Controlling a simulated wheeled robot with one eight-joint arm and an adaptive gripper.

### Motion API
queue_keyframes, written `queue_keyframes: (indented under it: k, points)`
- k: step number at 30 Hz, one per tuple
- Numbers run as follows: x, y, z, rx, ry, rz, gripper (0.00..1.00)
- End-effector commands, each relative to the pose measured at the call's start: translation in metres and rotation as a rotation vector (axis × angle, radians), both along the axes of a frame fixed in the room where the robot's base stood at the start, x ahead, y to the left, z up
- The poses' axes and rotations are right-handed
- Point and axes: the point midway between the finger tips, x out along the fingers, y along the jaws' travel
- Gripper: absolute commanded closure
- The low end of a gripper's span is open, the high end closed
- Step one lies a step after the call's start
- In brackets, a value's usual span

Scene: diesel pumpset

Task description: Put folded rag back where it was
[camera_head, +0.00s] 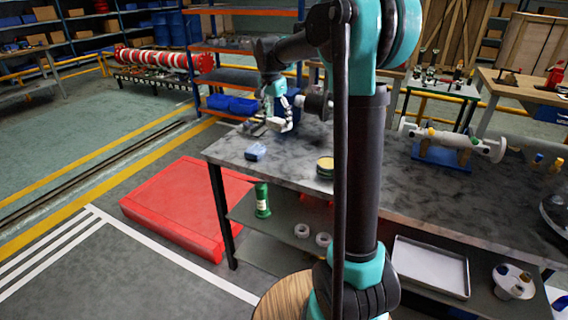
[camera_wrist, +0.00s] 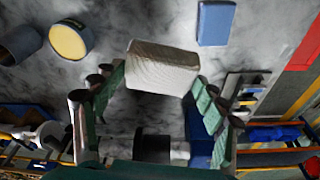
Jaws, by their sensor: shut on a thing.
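The folded rag (camera_wrist: 163,64), a whitish cloth block, sits between the fingertips of my gripper (camera_wrist: 158,80) in the wrist view. My gripper is shut on it, with green-padded fingers on both sides. In the head view my gripper (camera_head: 278,102) is over the far left part of the grey workbench (camera_head: 290,150), and the rag (camera_head: 281,126) shows pale at its tip. The rag looks close to the bench top; I cannot tell whether it touches it.
A blue block (camera_head: 255,151) lies near the bench's left edge, and a yellow-topped round tin (camera_head: 325,166) stands to its right. A tray with small tools (camera_wrist: 245,95) lies beside my gripper. A pipe assembly (camera_head: 452,142) is farther right. Bare bench top lies between the block and tin.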

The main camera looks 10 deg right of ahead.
Motion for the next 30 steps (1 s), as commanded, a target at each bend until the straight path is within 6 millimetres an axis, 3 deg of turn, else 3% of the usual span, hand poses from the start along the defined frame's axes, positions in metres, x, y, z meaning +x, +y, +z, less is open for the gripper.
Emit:
queue_keyframes:
  k: [6, 10, 13, 17, 30]
  points:
    - [-0.019, -0.009, 0.042, -0.106, -0.098, 0.195, 0.59]
    - [-0.024, -0.012, 0.055, -0.130, -0.126, 0.244, 0.59]
    - [-0.025, -0.013, 0.053, -0.137, -0.135, 0.259, 0.59]
    - [-0.025, -0.013, 0.031, -0.137, -0.137, 0.261, 0.59]
    - [-0.024, -0.013, -0.075, -0.136, -0.136, 0.259, 0.59]
